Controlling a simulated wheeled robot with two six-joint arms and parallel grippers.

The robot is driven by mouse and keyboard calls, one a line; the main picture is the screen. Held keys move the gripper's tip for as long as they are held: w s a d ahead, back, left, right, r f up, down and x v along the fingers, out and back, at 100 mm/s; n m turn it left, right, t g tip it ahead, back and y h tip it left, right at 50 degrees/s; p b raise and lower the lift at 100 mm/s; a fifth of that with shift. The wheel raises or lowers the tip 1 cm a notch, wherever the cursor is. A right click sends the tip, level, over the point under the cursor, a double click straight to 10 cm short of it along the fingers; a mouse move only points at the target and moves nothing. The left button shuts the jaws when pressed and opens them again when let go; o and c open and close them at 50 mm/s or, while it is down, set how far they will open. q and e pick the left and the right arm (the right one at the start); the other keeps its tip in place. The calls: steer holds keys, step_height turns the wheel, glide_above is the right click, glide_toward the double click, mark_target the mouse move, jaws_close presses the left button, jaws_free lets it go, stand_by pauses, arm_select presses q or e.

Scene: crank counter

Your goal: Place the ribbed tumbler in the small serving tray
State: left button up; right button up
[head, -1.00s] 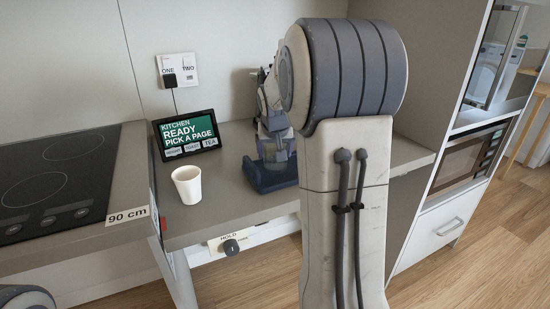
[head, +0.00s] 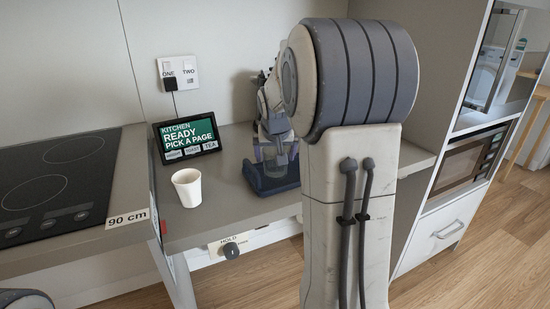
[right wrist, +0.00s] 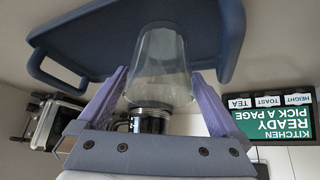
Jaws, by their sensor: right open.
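The clear tumbler (head: 268,154) is over the dark blue serving tray (head: 268,187) on the counter, and appears to stand in it. In the right wrist view the tumbler (right wrist: 160,65) shows between the two purple fingers of my right gripper (right wrist: 158,82), with its far end against the blue tray floor (right wrist: 95,38). My right gripper (head: 275,140) is open around the tumbler, and gaps show beside the glass. My own arm hides part of the gripper and the tray's right side in the head view. My left gripper is out of view.
A white cup (head: 187,187) stands left of the tray. A tablet screen (head: 187,138) leans behind it. A black hob (head: 55,180) lies at the left. A knob (head: 231,250) sits on the counter front. A dark appliance (right wrist: 145,121) shows beyond the fingers.

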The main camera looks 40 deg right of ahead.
steer(key=p+v, duration=0.1)
steer(key=v, duration=0.9)
steer(key=s+a+f+n+g+y, duration=0.1)
steer(key=s+a+f+n+y, duration=0.2)
steer(key=a, duration=1)
steer(key=s+a+f+n+g+y, duration=0.1)
steer(key=s+a+f+n, duration=0.35)
steer(key=a, duration=0.75)
steer(key=s+a+f+n+g, duration=0.1)
steer(key=s+a+f+n, duration=0.1)
steer(key=s, duration=0.3)
steer(key=s+a+f+n+g, duration=0.1)
steer(key=s+a+f+n, duration=0.1)
steer(key=s+a+f, duration=0.1)
steer(key=s+a+f+n+g+y, duration=0.1)
steer(key=s+a+f+n, duration=0.1)
steer(key=s, duration=0.5)
steer(key=a+n, duration=0.1)
steer(key=a, duration=0.1)
steer(key=shift+s+a+f, duration=0.3)
steer(key=shift+s+a, duration=0.05)
steer(key=shift+s, duration=0.05)
